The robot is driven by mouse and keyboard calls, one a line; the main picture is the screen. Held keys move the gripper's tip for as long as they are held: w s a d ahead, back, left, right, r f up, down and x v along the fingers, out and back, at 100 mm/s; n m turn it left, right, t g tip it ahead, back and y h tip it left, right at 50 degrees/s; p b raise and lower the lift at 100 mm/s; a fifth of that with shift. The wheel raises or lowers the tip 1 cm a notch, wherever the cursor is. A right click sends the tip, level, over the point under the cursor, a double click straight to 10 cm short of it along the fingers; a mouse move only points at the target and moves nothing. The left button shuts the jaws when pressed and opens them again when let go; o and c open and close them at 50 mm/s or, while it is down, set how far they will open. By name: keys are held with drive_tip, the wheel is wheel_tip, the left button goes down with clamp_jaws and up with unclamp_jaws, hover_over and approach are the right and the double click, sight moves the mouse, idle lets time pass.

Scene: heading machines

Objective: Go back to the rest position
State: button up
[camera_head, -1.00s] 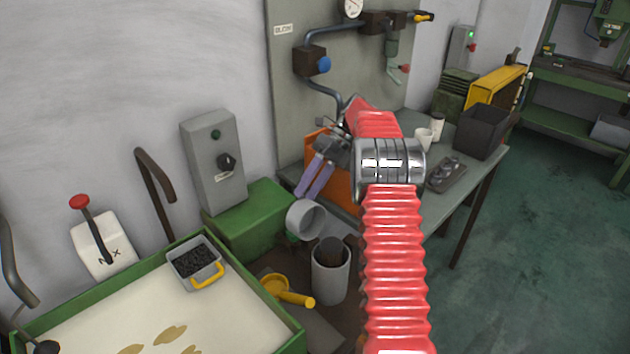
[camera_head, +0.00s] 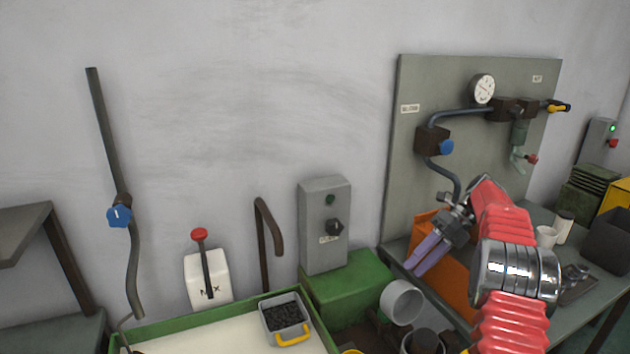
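My gripper (camera_head: 420,266) has purple fingers and sits at the end of my red, ribbed arm, in the right part of the view.
A grey board (camera_head: 480,160) with gauge and pipes stands behind my gripper. A grey cup (camera_head: 401,301) is below it. A green-rimmed tank (camera_head: 225,327) with a black-filled tray (camera_head: 284,314) lies left. A grey switch box (camera_head: 324,222) stands between. The upper left wall is bare.

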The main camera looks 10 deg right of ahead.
drive_tip(key=s+a+r+n+t+h, duration=0.2)
drive_tip(key=s+a+r+n+h, duration=0.3)
drive_tip(key=s+a+r+n, duration=0.9)
drive_tip(key=s+a+f+n+t+h, duration=0.2)
drive_tip(key=s+a+f+n, duration=0.1)
drive_tip(key=s+n, duration=0.6)
drive_tip(key=s+a+f+n+t+h, duration=0.1)
drive_tip(key=s+a+f+n+t, duration=0.2)
drive_tip(key=s+n, duration=0.5)
drive_tip(key=shift+s+a+n+h, duration=0.4)
drive_tip(key=shift+a+n, duration=0.15)
drive_tip(key=shift+n, duration=0.25)
drive_tip(key=shift+f, duration=0.1)
idle(0.6)
